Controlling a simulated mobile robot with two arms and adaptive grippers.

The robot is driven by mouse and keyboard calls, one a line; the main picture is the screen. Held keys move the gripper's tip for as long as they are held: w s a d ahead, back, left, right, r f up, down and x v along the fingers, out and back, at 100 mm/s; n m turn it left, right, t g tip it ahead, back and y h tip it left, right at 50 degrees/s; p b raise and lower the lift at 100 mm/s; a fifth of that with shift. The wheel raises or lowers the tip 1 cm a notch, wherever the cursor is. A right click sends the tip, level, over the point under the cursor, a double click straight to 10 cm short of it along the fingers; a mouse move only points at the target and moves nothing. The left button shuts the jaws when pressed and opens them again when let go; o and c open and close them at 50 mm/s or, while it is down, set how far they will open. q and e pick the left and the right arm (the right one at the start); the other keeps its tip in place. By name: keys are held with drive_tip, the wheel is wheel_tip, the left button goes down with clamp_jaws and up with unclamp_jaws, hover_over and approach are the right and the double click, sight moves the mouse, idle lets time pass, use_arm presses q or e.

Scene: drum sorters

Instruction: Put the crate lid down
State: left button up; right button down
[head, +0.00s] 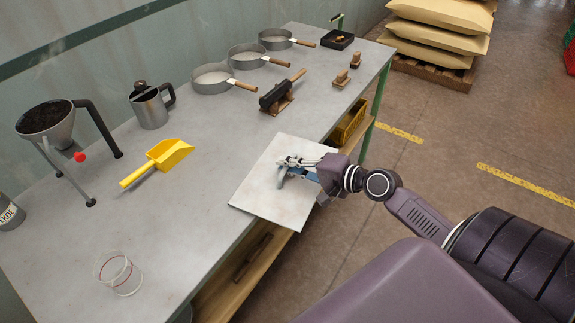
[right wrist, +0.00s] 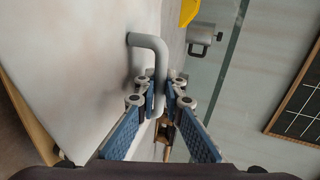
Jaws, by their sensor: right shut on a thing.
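The crate lid (head: 268,198) is a pale, flat square board with a grey bar handle (right wrist: 150,45). In the head view it lies over the front edge of the grey table, with its near right part beyond the edge. I cannot tell whether it touches the table top or is just above it. My right gripper (head: 284,163) is shut on the handle. In the right wrist view the lid (right wrist: 70,60) fills the left side, with the handle between the blue-padded fingers (right wrist: 158,98). My left gripper is not in view.
A yellow scoop (head: 160,161), a clear cup (head: 119,273) and a funnel on a stand (head: 47,124) are on the table (head: 190,215). A metal jug (head: 150,106), sieves (head: 211,79) and a dark tool (head: 277,97) stand farther back. A yellow crate (head: 348,122) is under the table.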

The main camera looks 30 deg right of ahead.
drive_tip(key=c, duration=2)
unclamp_jaws()
drive_tip(key=shift+f, duration=0.1)
drive_tip(key=shift+c, duration=0.2)
drive_tip(key=shift+s, duration=0.15)
